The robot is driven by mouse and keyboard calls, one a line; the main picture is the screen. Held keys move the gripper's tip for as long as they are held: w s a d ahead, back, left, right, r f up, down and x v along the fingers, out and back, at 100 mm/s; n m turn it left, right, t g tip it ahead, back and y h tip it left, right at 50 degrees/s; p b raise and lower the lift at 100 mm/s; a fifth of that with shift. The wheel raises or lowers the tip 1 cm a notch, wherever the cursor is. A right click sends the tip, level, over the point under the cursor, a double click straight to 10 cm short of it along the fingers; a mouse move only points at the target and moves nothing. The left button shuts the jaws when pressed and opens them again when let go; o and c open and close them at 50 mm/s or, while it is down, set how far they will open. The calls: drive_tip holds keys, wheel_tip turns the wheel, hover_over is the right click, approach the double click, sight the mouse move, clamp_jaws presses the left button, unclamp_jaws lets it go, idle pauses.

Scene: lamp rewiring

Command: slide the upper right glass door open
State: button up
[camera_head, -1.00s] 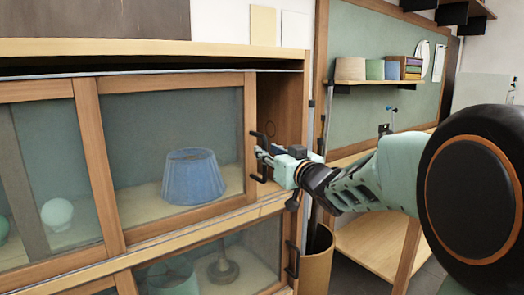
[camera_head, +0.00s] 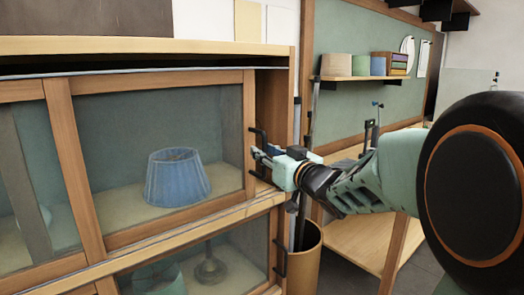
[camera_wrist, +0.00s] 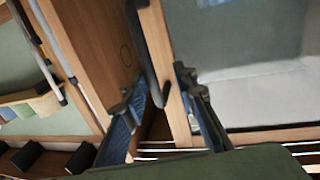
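The upper right glass door (camera_head: 150,90) is a wood-framed pane. Its right stile (camera_head: 249,115) stands apart from the cabinet's right side wall, with bare wood showing between them. A black bar handle (camera_head: 256,140) is on that stile. My gripper (camera_head: 262,163) is at the handle's height, beside the stile. In the wrist view my gripper (camera_wrist: 161,88) has its two blue-padded fingers apart. The handle (camera_wrist: 150,55) reaches down into the space between them, beside the wooden stile (camera_wrist: 175,80). I cannot tell whether either finger touches it.
A blue lampshade (camera_head: 178,178) stands behind the glass. The lower door has its own black handle (camera_head: 281,257). A round bin (camera_head: 305,262) stands right of the cabinet. A wooden bench (camera_head: 360,240) is further right, under a shelf (camera_head: 365,79) with lampshades.

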drive_tip(key=p+v, duration=0.2)
drive_tip(key=v, duration=0.8)
drive_tip(key=shift+s, duration=0.2)
idle(0.5)
drive_tip(key=shift+d+r, duration=0.1)
drive_tip(key=shift+w+r, duration=0.1)
drive_tip(key=c, duration=0.5)
drive_tip(key=shift+w+d+r+m, duration=0.1)
drive_tip(key=shift+w+d+m, duration=0.1)
drive_tip(key=shift+m, duration=0.5)
clamp_jaws()
drive_tip(key=w+d+r+m+p, duration=0.2)
drive_tip(key=w+d+m, duration=0.3)
drive_tip(key=m, duration=1.1)
drive_tip(key=w+a, duration=0.6)
drive_tip(key=a, duration=0.1)
drive_tip(key=shift+f+g+y+b, duration=0.15)
drive_tip(key=shift+g+y+b, duration=0.15)
drive_tip(key=shift+y+b, duration=0.1)
